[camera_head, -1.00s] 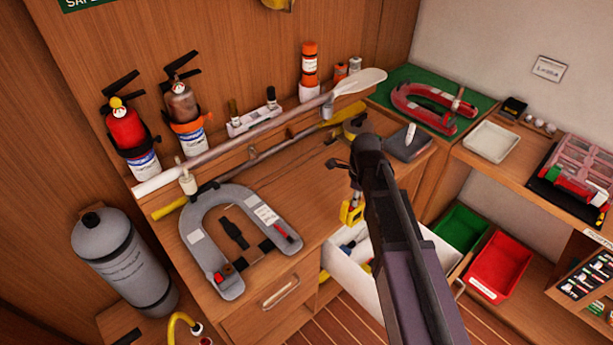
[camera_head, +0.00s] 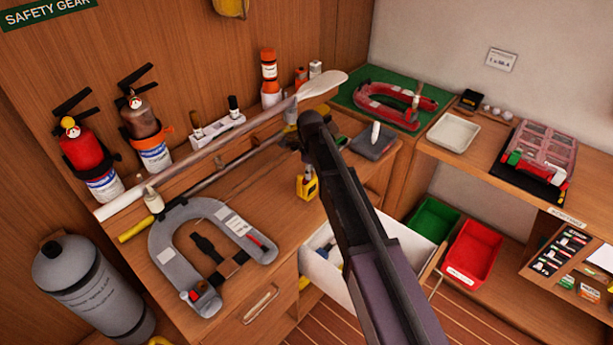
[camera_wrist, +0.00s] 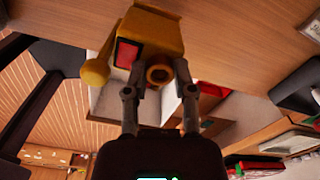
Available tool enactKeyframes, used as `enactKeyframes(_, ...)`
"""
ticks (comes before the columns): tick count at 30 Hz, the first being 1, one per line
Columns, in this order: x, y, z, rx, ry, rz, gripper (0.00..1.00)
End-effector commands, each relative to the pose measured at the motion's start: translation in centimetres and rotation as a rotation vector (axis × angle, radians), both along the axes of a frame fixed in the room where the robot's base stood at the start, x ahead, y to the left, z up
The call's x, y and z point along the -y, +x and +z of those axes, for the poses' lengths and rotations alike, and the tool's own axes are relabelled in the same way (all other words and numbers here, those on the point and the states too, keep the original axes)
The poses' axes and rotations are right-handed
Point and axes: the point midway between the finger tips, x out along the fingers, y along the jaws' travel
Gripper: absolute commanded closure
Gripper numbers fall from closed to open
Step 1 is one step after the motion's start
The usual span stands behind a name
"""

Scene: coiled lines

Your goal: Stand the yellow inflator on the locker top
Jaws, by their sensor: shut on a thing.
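The yellow inflator (camera_head: 307,186), with a dark and red panel, hangs below my gripper (camera_head: 306,160) in the head view. In the wrist view the inflator (camera_wrist: 150,38) sits between the two fingertips (camera_wrist: 160,92), which are shut on it. The locker top (camera_head: 285,205) is the brown wooden surface with the grey horseshoe vest on it. The inflator shows over its front right part, near the open drawer. I cannot tell whether its base touches the wood. My arm hides part of the locker top and drawer.
A grey horseshoe vest (camera_head: 170,235) lies left of the inflator. A long paddle (camera_head: 215,140) lies behind. The white drawer (camera_head: 318,262) is open in front. Bare wood shows between vest and inflator.

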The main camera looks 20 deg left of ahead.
Motion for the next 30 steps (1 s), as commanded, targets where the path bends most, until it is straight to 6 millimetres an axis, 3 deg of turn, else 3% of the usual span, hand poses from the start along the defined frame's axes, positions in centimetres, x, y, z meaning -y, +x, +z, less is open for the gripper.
enactKeyframes(16, -0.7, 0.9, -0.1, 0.000, 0.000, -0.001, 1.00)
enactKeyframes(21, -1.7, 2.1, -0.3, 0.000, 0.000, -0.001, 1.00)
enactKeyframes(30, -1.4, 1.8, -3.1, 0.000, 0.000, -0.002, 1.00)
